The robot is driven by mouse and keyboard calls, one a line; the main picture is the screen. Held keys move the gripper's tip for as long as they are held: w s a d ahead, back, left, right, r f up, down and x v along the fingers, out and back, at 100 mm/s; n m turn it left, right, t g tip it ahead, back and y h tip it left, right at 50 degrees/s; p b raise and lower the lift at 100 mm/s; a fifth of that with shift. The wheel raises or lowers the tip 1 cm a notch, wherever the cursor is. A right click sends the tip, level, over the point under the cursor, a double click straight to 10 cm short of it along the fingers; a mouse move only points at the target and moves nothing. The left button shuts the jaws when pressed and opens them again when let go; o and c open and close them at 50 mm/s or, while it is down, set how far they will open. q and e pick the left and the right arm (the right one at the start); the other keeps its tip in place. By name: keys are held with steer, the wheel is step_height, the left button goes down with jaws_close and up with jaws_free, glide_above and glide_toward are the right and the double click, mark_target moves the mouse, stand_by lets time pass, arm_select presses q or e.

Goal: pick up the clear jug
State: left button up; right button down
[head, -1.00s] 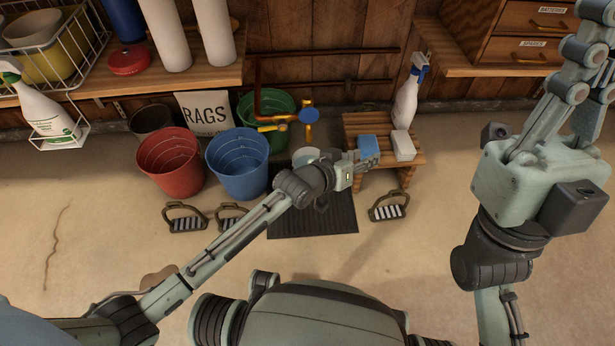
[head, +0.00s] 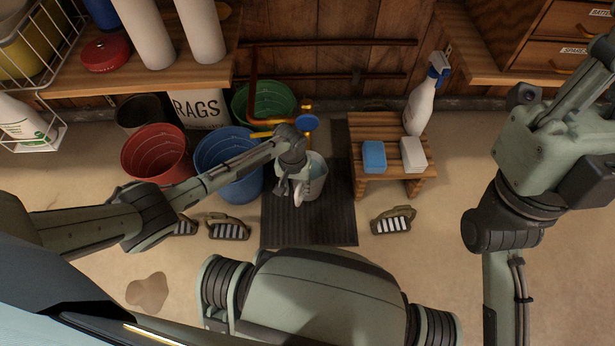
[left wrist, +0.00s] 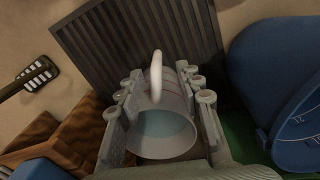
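The clear jug (head: 318,176) stands on the dark ribbed mat (head: 310,215), with its pale handle (head: 298,194) toward me. My left gripper (head: 288,186) points down above and beside it and hides part of it. In the left wrist view the jug (left wrist: 168,125) shows its round mouth and bluish inside. Its handle (left wrist: 156,76) rises between the two fingers (left wrist: 160,118), which are apart on either side. Whether they touch it I cannot tell.
A blue bucket (head: 218,155) and a yellow-and-blue tap (head: 306,122) are close to the left arm. A wooden stool (head: 375,118) with a blue block (head: 374,156), white block (head: 413,154) and spray bottle (head: 421,104) stands right of the mat.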

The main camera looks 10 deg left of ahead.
mark_target(297, 200)
arm_select(q)
steer(key=f+b, duration=0.1)
steer(key=f, duration=0.1)
steer(key=f+b, duration=0.1)
steer(key=f, duration=0.1)
steer(key=f+b, duration=0.1)
steer(key=f, duration=0.1)
steer(key=shift+s+d, duration=0.2)
steer(key=shift+s, duration=0.15)
steer(key=shift+c, duration=0.6)
jaws_close()
